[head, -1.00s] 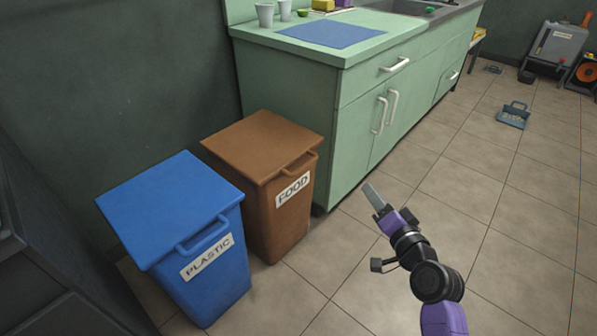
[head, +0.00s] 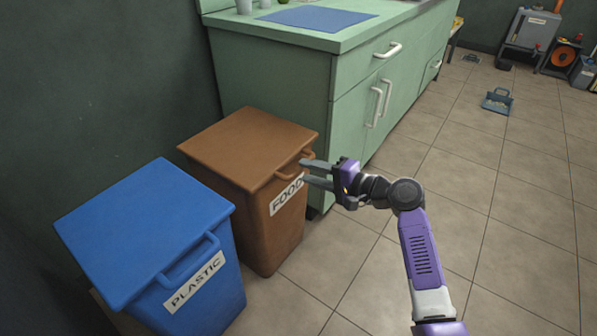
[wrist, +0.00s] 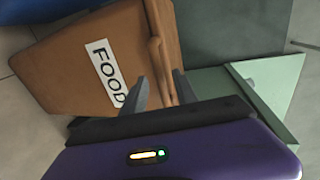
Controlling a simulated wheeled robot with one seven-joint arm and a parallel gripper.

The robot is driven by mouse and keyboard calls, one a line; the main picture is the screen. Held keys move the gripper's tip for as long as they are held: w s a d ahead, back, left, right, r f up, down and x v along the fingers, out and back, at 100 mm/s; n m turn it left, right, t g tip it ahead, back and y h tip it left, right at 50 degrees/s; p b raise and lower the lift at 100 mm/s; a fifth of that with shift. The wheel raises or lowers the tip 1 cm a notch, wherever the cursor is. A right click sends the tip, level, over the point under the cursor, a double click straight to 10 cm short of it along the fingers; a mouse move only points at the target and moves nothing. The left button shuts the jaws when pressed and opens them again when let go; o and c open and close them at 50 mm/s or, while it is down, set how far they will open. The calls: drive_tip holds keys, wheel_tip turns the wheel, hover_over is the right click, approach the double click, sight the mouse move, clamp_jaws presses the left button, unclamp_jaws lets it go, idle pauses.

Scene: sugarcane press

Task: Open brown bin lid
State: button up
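The brown bin (head: 262,230) with the FOOD label stands on the floor, its flat lid (head: 245,145) shut. The lid's handle (head: 294,166) sticks out along the front edge. My gripper (head: 304,171) is at the front of this bin, close to the right end of the handle, with its two fingers spread. In the wrist view, the brown bin (wrist: 75,60) fills the upper left, and the handle (wrist: 158,65) lies ahead of the open fingers (wrist: 158,85), between their lines. I cannot tell whether the fingers touch the handle.
A blue PLASTIC bin (head: 150,225), lid shut, stands left of the brown bin. A green cabinet (head: 345,100) with white handles stands close behind and to the right. A blue dustpan-like item (head: 497,101) lies on the floor; the tiled floor at right is mostly clear.

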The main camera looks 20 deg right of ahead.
sight(302, 169)
drive_tip(key=shift+b+x, duration=0.65)
drive_tip(key=shift+x, duration=1.35)
clamp_jaws()
